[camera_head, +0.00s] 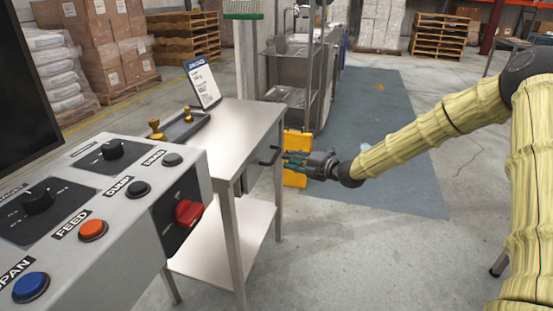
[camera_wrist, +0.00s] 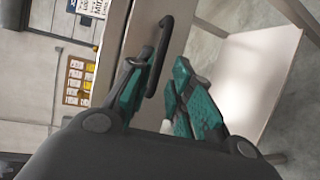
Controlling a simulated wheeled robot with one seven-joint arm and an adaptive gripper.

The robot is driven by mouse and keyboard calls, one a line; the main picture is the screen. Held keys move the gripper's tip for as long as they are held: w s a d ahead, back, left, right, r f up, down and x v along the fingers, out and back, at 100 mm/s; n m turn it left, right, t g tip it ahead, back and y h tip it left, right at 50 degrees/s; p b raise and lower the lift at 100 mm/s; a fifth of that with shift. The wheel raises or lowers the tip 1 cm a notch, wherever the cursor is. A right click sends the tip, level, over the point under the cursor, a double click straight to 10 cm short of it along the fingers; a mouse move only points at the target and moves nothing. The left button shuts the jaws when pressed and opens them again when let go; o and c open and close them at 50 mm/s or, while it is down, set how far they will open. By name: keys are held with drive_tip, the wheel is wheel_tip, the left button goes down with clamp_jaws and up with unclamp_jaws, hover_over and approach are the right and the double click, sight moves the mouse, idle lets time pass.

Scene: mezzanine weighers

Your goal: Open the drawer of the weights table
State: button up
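The weights table (camera_head: 237,128) is a steel table with a lower shelf, left of centre in the head view. Its drawer has a dark bar handle (camera_head: 268,157) on the side facing my gripper. The drawer appears closed. My gripper (camera_head: 286,162) is just right of the handle, with its teal fingers pointing toward it. In the wrist view the black handle (camera_wrist: 163,45) runs between the two spread fingertips of my gripper (camera_wrist: 162,66), in front of the pale drawer front (camera_wrist: 143,22). I cannot tell whether either finger touches the handle.
A control panel (camera_head: 110,190) fills the near left. A yellow object (camera_head: 296,178) stands behind my gripper.

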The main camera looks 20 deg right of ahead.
sight(276, 155)
drive_tip(key=x, duration=0.7)
drive_tip(key=shift+w+a+f+b, duration=0.1)
drive_tip(key=shift+w+b, duration=0.05)
drive_tip(key=shift+b, duration=0.15)
clamp_jaws()
